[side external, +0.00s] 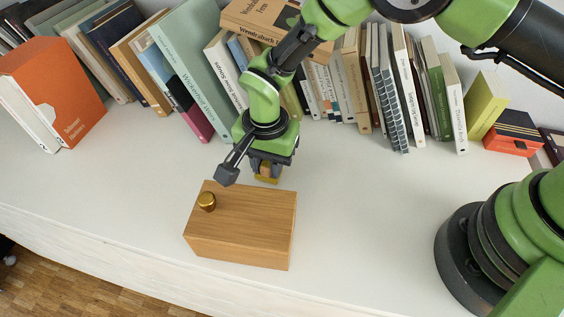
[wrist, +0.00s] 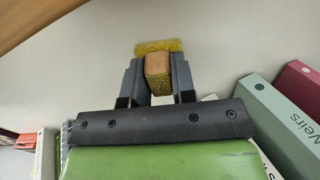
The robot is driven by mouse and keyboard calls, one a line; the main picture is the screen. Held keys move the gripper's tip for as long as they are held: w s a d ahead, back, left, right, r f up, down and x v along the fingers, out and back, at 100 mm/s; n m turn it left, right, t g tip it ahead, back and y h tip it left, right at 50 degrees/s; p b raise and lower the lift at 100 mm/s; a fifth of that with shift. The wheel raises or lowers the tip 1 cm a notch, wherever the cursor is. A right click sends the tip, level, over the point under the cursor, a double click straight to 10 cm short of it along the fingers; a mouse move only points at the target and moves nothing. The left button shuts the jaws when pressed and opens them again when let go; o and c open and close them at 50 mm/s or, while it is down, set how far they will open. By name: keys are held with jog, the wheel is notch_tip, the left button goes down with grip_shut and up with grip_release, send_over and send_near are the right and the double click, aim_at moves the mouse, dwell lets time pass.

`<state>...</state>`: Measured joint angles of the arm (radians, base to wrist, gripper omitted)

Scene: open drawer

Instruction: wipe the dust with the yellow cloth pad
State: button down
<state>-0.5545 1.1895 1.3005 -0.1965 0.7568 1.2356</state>
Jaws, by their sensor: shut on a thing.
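My gripper (side external: 268,164) is behind the wooden box, low over the white surface. In the wrist view, its two fingers (wrist: 157,76) are shut on the tan block that forms the grip of the yellow cloth pad (wrist: 158,46). The pad sticks out beyond the fingertips, and a bit of it shows under my gripper in the side view (side external: 267,179). I cannot tell whether the pad touches the surface. No dust can be made out in either view.
The wooden box (side external: 250,225) with a brass knob (side external: 206,202) stands just in front of my gripper. A row of books (side external: 400,85) lines the back. An orange box-like book (side external: 70,95) stands at the left. The white surface (side external: 365,210) is clear to the right of the box.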

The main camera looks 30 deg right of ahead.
jog(key=shift+w+a, duration=2.05)
jog(key=shift+a, duration=0.05)
notch_tip(320, 180, up, 8)
